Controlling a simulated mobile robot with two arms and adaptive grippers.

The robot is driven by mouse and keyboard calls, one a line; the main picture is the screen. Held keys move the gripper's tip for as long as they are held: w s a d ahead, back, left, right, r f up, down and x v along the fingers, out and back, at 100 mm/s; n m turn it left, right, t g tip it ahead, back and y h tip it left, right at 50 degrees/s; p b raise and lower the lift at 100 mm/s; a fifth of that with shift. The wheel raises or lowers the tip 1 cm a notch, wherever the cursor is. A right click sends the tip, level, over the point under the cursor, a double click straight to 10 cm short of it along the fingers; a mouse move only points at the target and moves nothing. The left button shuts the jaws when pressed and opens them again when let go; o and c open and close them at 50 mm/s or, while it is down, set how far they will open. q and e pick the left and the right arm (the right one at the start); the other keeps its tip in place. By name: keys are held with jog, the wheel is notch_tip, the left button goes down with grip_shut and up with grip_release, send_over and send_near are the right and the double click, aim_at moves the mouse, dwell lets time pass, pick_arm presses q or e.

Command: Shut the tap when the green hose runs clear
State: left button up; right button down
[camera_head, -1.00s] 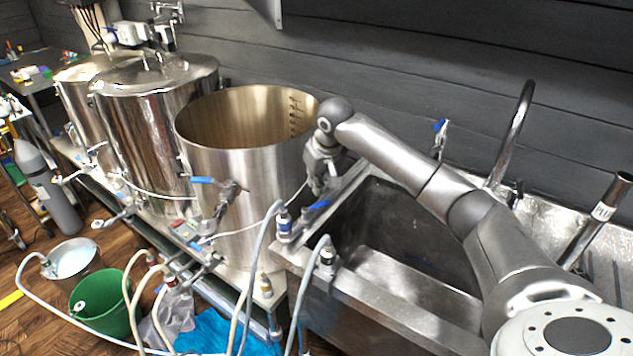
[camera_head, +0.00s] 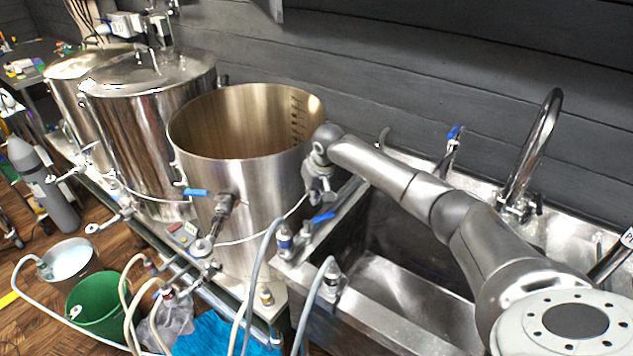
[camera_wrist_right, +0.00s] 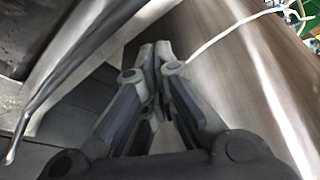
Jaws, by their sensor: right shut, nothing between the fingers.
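My right gripper (camera_head: 322,194) is shut and empty. It points down between the open steel kettle (camera_head: 240,200) and the sink, just above a blue-handled tap (camera_head: 322,217) on the sink's near left corner; I cannot tell whether they touch. In the right wrist view its fingertips (camera_wrist_right: 155,50) are together beside the kettle wall. Grey-blue hoses (camera_head: 258,265) and cream hoses (camera_head: 128,290) hang at the front. None looks clearly green, and no flow shows. My left gripper is not in view.
A green bucket (camera_head: 98,303) and a metal bucket (camera_head: 70,262) with pale liquid stand on the floor at left. The deep sink (camera_head: 400,290) lies below my right arm, with a curved faucet (camera_head: 540,140) behind. Lidded vessels (camera_head: 150,130) stand left of the kettle.

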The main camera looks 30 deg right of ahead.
aim_at(324, 217)
jog(key=s+p, duration=0.2)
jog(key=s, duration=0.1)
jog(key=shift+a+f, duration=0.1)
jog(key=shift+f, duration=0.05)
jog(key=shift+s, duration=0.3)
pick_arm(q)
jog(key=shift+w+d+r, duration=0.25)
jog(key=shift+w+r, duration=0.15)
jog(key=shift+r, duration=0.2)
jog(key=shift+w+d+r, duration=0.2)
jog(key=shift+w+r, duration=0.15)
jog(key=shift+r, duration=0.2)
pick_arm(e)
jog(key=shift+s+a+f, duration=0.1)
jog(key=shift+s+f, duration=0.05)
jog(key=shift+s, duration=0.05)
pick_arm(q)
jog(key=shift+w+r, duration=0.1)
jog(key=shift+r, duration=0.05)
pick_arm(e)
jog(key=shift+w+a, duration=0.1)
